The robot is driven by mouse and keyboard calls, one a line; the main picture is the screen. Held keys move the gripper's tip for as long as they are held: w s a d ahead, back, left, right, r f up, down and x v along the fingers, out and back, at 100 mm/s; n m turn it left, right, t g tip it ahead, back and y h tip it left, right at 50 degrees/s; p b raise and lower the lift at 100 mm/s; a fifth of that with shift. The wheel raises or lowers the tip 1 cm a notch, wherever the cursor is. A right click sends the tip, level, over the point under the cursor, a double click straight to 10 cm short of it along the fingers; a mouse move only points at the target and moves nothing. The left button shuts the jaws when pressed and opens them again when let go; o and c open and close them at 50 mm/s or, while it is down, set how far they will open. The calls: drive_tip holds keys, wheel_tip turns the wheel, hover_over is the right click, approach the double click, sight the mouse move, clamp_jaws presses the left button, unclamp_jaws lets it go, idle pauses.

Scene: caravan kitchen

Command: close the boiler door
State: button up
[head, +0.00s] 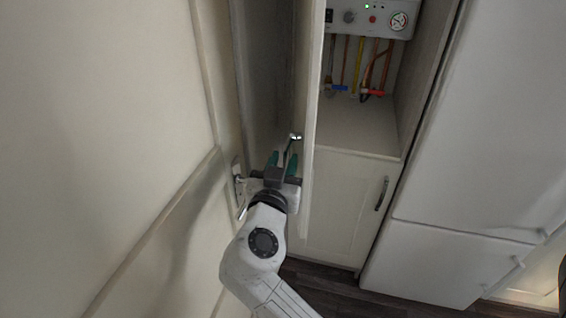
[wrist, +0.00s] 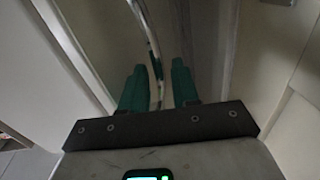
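The boiler door (head: 313,100) stands open in the head view, seen almost edge-on at the left of the boiler cupboard. The handle shows in the wrist view as a thin curved bar (wrist: 152,48). My gripper (head: 283,160) is beside this face at the handle. In the wrist view, its two teal fingers (wrist: 157,78) are apart, one each side of the bar, with gaps visible. The boiler (head: 371,17) shows inside the cupboard with pipes below; its top is out of view.
A cream wall panel (head: 110,120) is close on the left, with a small metal fitting (head: 238,182) near my gripper. A closed lower cupboard (head: 345,205) is under the boiler shelf. A tall white fridge (head: 490,130) stands on the right. Dark floor (head: 335,290) shows at the bottom.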

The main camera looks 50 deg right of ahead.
clamp_jaws()
idle(1.2)
